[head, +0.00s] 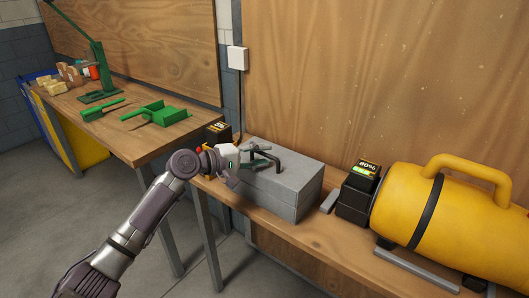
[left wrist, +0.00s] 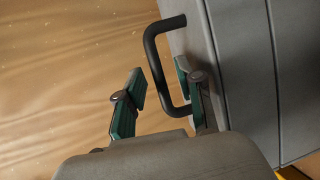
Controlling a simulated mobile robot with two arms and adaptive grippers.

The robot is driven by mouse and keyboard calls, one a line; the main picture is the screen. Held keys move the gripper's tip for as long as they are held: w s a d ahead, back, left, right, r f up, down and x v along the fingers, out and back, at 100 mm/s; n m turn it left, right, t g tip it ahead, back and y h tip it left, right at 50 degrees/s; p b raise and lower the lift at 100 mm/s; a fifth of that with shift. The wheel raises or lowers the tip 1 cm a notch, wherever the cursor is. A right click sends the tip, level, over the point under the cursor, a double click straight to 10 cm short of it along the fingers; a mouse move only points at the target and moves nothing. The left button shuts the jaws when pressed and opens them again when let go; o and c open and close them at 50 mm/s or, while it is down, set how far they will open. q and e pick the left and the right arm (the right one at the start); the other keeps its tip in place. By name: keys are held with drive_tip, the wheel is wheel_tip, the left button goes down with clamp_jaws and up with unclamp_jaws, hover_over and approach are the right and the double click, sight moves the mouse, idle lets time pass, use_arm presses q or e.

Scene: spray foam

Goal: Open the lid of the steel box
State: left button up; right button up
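The grey steel box (head: 290,195) sits on the wooden bench with its lid down. A black bar handle (head: 268,153) stands on the box; in the left wrist view the handle (left wrist: 154,55) shows as a bent bar. My left gripper (head: 260,161) is over the near left part of the lid, at the handle. In the left wrist view its two green-padded fingers (left wrist: 160,82) are apart, with part of the handle between them. I cannot tell whether either pad touches the bar. My right gripper is not in view.
A black battery charger reading 80% (head: 359,185) and a big yellow cylinder machine (head: 450,215) stand right of the box. A wooden wall panel (head: 380,80) rises behind. Another bench at left holds a green dustpan (head: 165,113) and lamp (head: 98,65).

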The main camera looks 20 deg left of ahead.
use_arm(q)
drive_tip(key=shift+w+d+f, duration=0.1)
drive_tip(key=shift+w+d, duration=0.35)
drive_tip(key=shift+d, duration=0.05)
clamp_jaws()
